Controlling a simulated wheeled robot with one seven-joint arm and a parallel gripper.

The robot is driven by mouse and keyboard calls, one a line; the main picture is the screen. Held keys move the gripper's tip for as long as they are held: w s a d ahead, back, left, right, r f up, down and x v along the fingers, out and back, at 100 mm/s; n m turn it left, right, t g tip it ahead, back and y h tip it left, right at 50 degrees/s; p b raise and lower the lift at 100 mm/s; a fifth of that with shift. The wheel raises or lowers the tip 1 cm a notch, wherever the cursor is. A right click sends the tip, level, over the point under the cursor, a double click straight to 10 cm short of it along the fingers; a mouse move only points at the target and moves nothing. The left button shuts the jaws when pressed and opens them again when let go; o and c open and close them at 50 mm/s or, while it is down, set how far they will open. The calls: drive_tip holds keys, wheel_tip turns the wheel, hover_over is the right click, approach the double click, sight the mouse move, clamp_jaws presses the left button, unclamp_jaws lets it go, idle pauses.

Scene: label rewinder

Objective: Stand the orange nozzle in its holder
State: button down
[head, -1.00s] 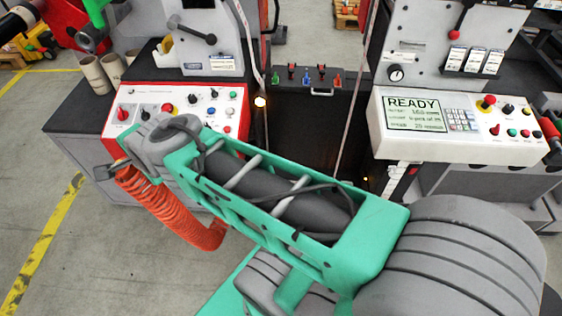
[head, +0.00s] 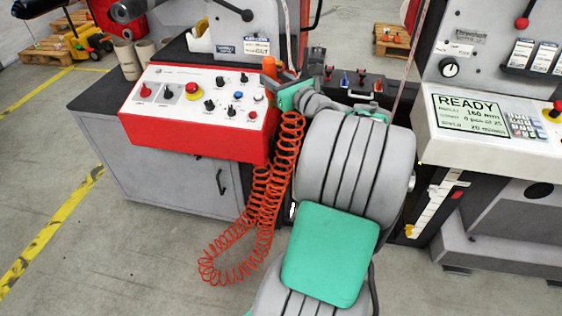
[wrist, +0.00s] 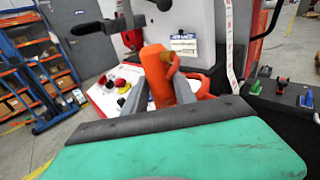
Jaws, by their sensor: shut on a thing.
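The orange nozzle (wrist: 155,75) is between the two fingers of my gripper (wrist: 159,88) in the wrist view, with its body upright and a lever-like part on its right. My gripper is shut on it. In the head view the nozzle (head: 269,66) shows only as a small orange piece beside my gripper (head: 280,80), at the right end of the red-edged control panel. A red-orange coiled hose (head: 245,250) hangs down in a loop from there. My arm hides much of the area below. I cannot make out the holder clearly in either view.
The white control panel (head: 190,105) with knobs and a red button is close to my gripper's left. A dark block with several coloured levers (head: 345,80) is to the right. A machine with a READY screen (head: 470,114) stands farther right. Open floor is at the left.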

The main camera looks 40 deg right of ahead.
drive_tip(key=shift+m, duration=0.3)
drive_tip(key=f+b, duration=0.1)
drive_tip(key=f, duration=0.5)
drive_tip(key=s+d+f+b, duration=0.1)
drive_tip(key=f+b, duration=0.1)
drive_tip(key=f, duration=0.4)
drive_tip(key=d+f+b, duration=0.1)
drive_tip(key=f+b, duration=0.1)
drive_tip(key=f, duration=0.4)
drive_tip(key=shift+s+d, duration=0.1)
drive_tip(key=shift+s, duration=0.1)
drive_tip(key=shift+f, duration=0.1)
drive_tip(key=c, duration=1.3)
unclamp_jaws()
